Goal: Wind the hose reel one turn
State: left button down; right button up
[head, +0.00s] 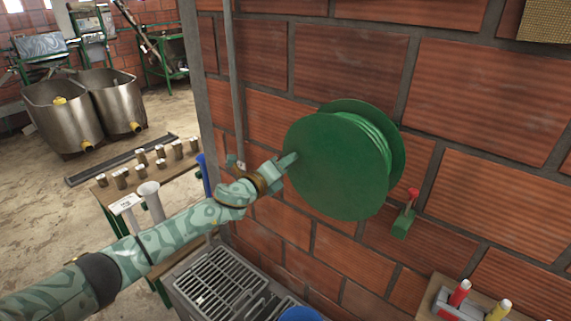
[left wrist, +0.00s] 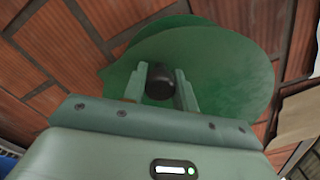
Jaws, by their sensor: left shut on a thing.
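The green hose reel (head: 335,165) is mounted on the brick wall, with green hose wound between its two discs. My left gripper (head: 290,161) is at the left part of the reel's front disc. In the left wrist view, the reel's disc (left wrist: 225,75) fills the space beyond the fingers. There my left gripper (left wrist: 161,88) is shut on a black crank knob (left wrist: 160,80), with one finger on each side of it. In the head view the knob is hidden by the gripper. My right gripper is not in view.
Below are a metal grate (head: 220,285) and a board with red and yellow handles (head: 462,300). A wooden table with several small jars (head: 140,156) stands left, beyond my arm.

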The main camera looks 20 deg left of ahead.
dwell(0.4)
pick_arm(q)
jog(key=c, duration=1.1)
grip_release()
jog(key=shift+s+a, duration=0.2)
jog(key=shift+s, duration=0.25)
jog(key=b+v, duration=0.2)
jog(key=v, duration=1.3)
jog(key=shift+s+b, duration=0.2)
jog(key=shift+b, duration=0.15)
